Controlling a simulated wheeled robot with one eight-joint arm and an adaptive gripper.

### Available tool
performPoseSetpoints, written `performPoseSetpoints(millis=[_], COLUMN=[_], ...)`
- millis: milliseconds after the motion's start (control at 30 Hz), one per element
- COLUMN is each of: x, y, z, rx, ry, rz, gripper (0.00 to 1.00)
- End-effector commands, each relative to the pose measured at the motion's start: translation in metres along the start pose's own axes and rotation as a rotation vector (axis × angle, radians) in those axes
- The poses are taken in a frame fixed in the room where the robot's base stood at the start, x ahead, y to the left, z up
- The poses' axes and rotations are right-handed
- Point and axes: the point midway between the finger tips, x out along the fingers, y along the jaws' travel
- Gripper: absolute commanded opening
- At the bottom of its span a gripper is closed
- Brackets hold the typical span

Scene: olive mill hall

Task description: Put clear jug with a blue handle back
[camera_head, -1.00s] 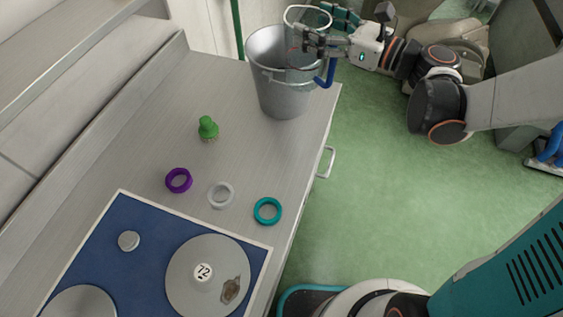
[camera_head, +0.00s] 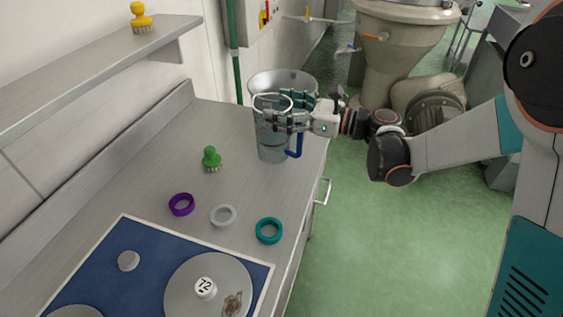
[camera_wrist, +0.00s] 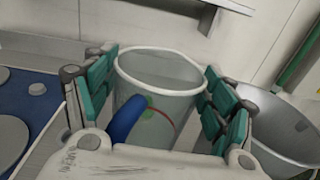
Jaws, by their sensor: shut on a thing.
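The clear jug (camera_head: 271,143) is upright in front of the metal bucket on the counter, its round rim showing near my gripper. Its blue handle (camera_head: 295,147) points right. My gripper (camera_head: 285,120) is shut on the jug from the right, with fingers around its upper part. In the wrist view the jug (camera_wrist: 165,72) sits between the teal finger pads, with the blue handle (camera_wrist: 127,119) toward the palm. I cannot tell whether its base touches the counter.
The bucket (camera_head: 280,78) stands close behind the jug. A green brush (camera_head: 211,160), a purple ring (camera_head: 181,204), a grey ring (camera_head: 223,216) and a teal ring (camera_head: 268,230) lie nearer on the counter. A blue mat (camera_head: 100,258) holds metal discs. A shelf (camera_head: 90,70) holds a yellow brush (camera_head: 141,18).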

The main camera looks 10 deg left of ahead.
Motion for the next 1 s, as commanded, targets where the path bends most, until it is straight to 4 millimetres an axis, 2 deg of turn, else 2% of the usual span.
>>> performPoseSetpoints(millis=[33,100,300,400,633,867,1000], x=[0.000,0.000,0.001,0.001,0.001,0.001,0.001], y=[-0.001,0.000,-0.001,0.000,0.000,0.000,0.000], z=[-0.017,-0.034,-0.077,-0.088,-0.101,-0.134,-0.137], rx=[0.000,0.000,0.000,0.000,0.000,0.000,0.000], ry=[0.000,0.000,0.000,0.000,0.000,0.000,0.000], rz=[0.000,0.000,-0.001,-0.001,-0.001,-0.001,-0.001], gripper=[0.10,0.10,0.10,0.10,0.10,0.10,0.10])
